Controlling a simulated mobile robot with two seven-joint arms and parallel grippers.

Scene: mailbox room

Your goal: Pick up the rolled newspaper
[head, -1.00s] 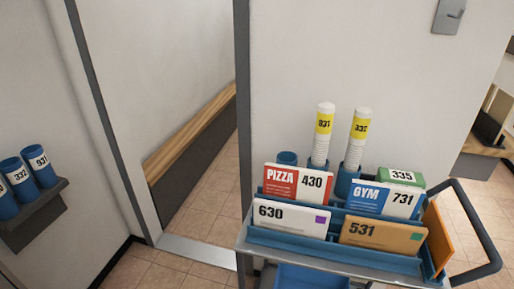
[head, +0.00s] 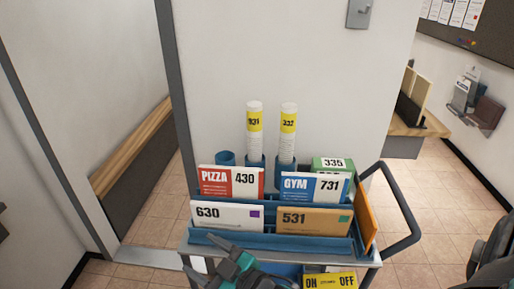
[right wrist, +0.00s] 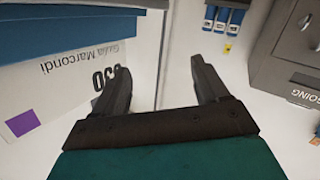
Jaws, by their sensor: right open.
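Two white rolled newspapers with yellow labels stand upright in blue tubes at the back of a cart. The left roll (head: 254,135) reads 931; the right roll (head: 287,138) has a number I read as 332. My right gripper (head: 222,250) is low in front of the cart, below the 630 envelope and well short of the rolls. In the right wrist view its two dark jaws (right wrist: 160,72) are apart with nothing between them. The rolls are not visible in that view. My left gripper is not in view.
The cart holds a PIZZA 430 card (head: 231,182), a GYM 731 card (head: 313,187), a 630 envelope (head: 226,216) and a 531 envelope (head: 314,221). An empty-looking blue tube (head: 226,159) stands left of the rolls. A dark handle (head: 408,215) curves out right. A wall stands behind.

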